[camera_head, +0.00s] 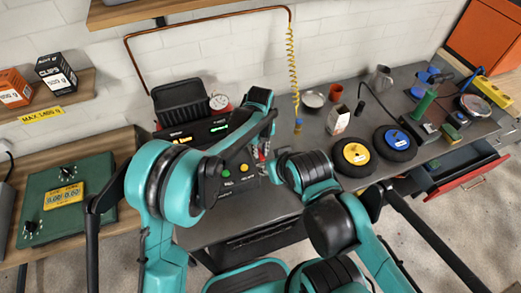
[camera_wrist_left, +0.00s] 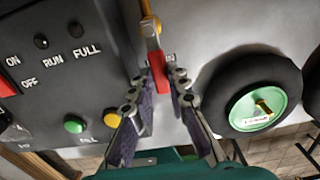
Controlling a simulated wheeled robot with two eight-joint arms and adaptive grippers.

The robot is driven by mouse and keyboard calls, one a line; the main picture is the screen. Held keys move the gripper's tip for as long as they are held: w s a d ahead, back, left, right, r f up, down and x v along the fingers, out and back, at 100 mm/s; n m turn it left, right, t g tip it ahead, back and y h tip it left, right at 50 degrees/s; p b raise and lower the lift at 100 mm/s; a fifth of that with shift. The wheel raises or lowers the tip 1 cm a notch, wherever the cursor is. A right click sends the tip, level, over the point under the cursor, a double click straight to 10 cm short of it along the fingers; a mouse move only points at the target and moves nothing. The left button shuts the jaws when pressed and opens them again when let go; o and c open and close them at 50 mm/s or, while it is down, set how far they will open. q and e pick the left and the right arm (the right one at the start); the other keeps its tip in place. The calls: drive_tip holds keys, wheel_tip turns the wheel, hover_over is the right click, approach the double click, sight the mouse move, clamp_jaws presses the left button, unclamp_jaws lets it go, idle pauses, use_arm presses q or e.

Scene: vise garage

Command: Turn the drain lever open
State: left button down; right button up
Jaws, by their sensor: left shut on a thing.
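The drain lever (camera_wrist_left: 157,72) is a small red handle below a brass-yellow fitting (camera_wrist_left: 149,24) in the left wrist view. My left gripper (camera_wrist_left: 165,85) has its fingertips closed on the red lever from both sides. In the head view my left gripper (camera_head: 262,154) is small, at the right side of the dark machine panel (camera_head: 238,172), with a bit of red showing between its fingers. The valve is mostly hidden there.
The panel has a green button (camera_wrist_left: 74,124) and a yellow button (camera_wrist_left: 112,118) close to my left fingers. Two black discs (camera_head: 356,156) and a carton (camera_head: 338,120) occupy the bench further right.

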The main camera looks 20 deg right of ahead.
sight(260, 154)
use_arm(q)
drive_tip(key=c, duration=1.5)
unclamp_jaws()
drive_tip(key=shift+o, duration=0.2)
wheel_tip(260, 154, up, 8)
